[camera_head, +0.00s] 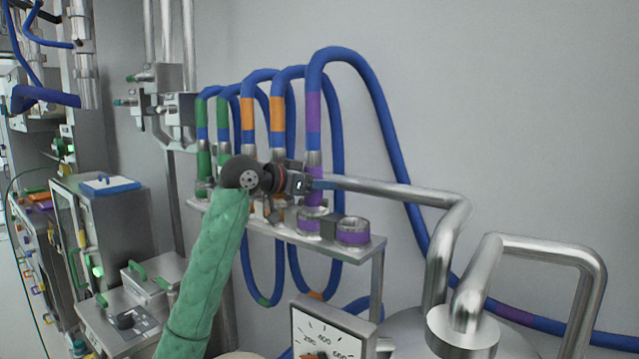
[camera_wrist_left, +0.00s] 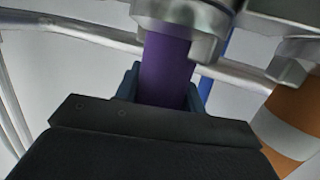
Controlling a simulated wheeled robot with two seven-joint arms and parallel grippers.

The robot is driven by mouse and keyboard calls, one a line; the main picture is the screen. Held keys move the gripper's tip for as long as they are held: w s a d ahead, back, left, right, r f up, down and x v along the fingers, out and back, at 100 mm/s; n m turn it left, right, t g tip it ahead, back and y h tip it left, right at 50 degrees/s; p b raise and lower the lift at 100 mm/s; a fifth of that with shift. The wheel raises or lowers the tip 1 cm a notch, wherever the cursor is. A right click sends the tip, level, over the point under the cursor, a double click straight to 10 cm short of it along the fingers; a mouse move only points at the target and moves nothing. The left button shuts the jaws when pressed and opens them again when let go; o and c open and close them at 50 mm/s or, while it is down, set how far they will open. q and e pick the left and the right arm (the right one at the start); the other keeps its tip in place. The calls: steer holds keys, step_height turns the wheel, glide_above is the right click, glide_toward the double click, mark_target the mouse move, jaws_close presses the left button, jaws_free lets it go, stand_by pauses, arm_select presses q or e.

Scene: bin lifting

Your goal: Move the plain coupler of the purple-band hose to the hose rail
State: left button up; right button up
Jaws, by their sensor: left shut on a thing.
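The purple-band hose (camera_head: 314,112) is blue and arches high before dropping to the right. Its near end hangs down to a metal coupler with a purple grip (camera_head: 315,199), which also shows in the wrist view (camera_wrist_left: 165,68). My left gripper (camera_head: 316,184) reaches in from the left and is shut on this purple grip; its dark blue fingers flank it in the wrist view (camera_wrist_left: 160,92). The coupler is upright at a purple-ringed socket (camera_head: 312,226) on the hose rail (camera_head: 275,233); I cannot tell if it is fully seated. My right gripper is not in view.
A second purple-ringed holder (camera_head: 352,232) stands to the right on the rail. The orange-band hose (camera_head: 277,115) is close on the left and shows beside my fingers in the wrist view (camera_wrist_left: 282,115). Steel pipes (camera_head: 395,190) and a dial gauge (camera_head: 325,335) are in front and right.

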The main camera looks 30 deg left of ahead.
arm_select(q)
steer(key=shift+f, duration=0.1)
stand_by(0.6)
steer(key=o, duration=1.3)
steer(key=shift+c, duration=0.2)
steer(key=shift+s+a+b, duration=0.3)
steer(key=shift+s+b, duration=0.15)
steer(key=shift+s, duration=0.1)
steer(key=b+v, duration=0.2)
steer(key=v, duration=0.4)
steer(key=shift+s, duration=0.3)
